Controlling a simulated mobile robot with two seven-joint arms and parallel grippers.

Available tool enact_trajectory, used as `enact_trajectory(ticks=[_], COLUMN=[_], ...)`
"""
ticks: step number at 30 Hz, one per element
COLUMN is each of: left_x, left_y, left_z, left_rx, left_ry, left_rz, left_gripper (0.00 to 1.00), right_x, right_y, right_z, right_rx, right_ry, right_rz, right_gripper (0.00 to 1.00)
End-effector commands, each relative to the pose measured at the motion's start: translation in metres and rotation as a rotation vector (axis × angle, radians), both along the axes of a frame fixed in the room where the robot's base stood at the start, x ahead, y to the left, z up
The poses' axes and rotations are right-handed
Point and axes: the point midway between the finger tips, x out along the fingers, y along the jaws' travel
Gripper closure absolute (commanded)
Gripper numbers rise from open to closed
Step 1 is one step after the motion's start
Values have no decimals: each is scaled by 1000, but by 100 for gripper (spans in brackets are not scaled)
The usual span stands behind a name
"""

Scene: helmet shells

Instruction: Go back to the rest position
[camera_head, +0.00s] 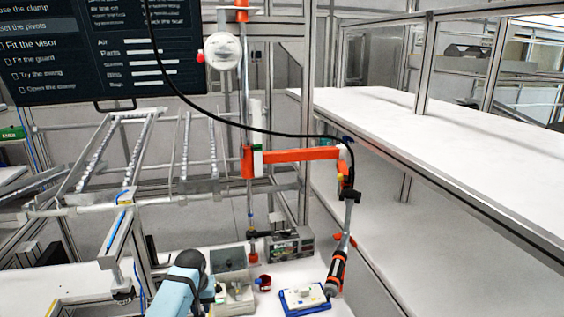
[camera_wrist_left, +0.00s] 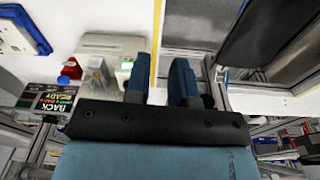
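My left gripper (camera_wrist_left: 160,80) shows in the left wrist view with its two blue fingers apart and a clear gap between them. Nothing is seen between the fingers. My right gripper is in neither view.
An orange and black power tool (camera_head: 337,268) hangs from an orange arm (camera_head: 290,156) at the right. A blue tray (camera_head: 318,309) lies below it. A grey box (camera_head: 292,246) stands at the bench's back. A long white shelf (camera_head: 400,125) runs along the right. A screen (camera_head: 100,50) hangs upper left.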

Motion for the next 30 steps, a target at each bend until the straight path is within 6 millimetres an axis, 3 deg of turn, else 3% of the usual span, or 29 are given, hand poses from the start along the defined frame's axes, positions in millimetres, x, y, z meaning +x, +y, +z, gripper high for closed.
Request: enact_trajectory(ticks=[1, 3, 7, 11, 15, 21, 30], left_x=[-27, -60, -126, -195, -268, -333, -393], left_y=[2, 6, 11, 15, 17, 19, 20], left_z=[-15, -28, -42, -43, -30, -5, 30], left_rx=[2, 6, 16, 25, 34, 43, 48], left_ry=[-10, -28, -66, -101, -139, -176, -211], left_rz=[-17, -45, -98, -153, -213, -270, -324], left_gripper=[78, 78, 78, 78, 78, 78, 78], right_x=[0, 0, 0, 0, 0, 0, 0], right_y=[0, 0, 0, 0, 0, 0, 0], right_z=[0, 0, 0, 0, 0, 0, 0], right_rx=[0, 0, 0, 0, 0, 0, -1], right_ry=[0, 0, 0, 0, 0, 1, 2], right_rz=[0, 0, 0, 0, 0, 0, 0], right_gripper=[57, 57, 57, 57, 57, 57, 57])
